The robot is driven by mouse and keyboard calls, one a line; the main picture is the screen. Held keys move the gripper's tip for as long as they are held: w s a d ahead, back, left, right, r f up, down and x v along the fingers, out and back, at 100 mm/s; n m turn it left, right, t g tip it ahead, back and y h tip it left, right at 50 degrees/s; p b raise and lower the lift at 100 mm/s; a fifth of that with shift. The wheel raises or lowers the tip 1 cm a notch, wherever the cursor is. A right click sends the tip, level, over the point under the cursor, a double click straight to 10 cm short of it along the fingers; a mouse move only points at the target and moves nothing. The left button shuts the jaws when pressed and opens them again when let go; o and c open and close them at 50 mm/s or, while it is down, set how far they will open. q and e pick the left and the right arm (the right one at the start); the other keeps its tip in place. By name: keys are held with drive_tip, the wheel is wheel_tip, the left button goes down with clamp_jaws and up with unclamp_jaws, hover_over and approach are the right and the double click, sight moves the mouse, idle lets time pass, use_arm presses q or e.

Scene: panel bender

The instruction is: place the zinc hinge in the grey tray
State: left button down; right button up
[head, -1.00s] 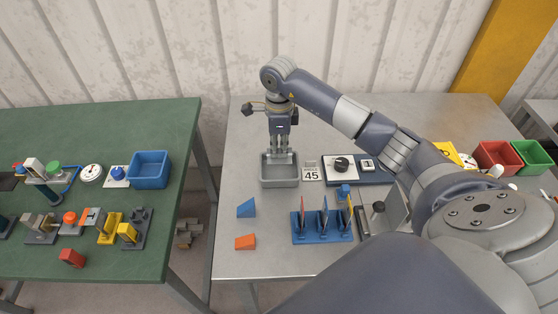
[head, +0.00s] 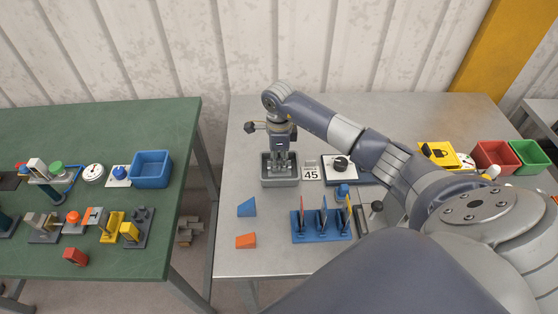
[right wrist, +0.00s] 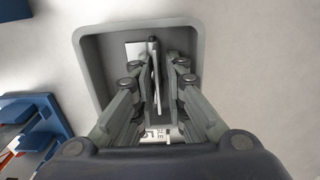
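The grey tray (head: 280,183) stands on the metal table, and its rim (right wrist: 84,60) fills much of the right wrist view. My right gripper (head: 281,170) points straight down with its fingertips inside the tray. The right wrist view shows its fingers (right wrist: 158,95) close together on the zinc hinge (right wrist: 136,54). The hinge has a pale flat leaf, a dark pin and a thin upright leaf between the fingers. The fingers hide part of it. I cannot tell whether it touches the tray floor. My left gripper is not in view.
A "45" card (head: 310,170) and a dial panel (head: 341,164) stand right of the tray. Orange and blue wedges (head: 246,207) and a blue rack (head: 318,238) lie in front. Red (head: 494,156) and green bins are far right. A cluttered green table (head: 110,130) is left.

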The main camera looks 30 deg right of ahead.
sight(279, 168)
drive_tip(key=shift+r, duration=0.6)
wheel_tip(279, 168, up, 11)
drive_tip(key=b, duration=0.3)
idle(0.4)
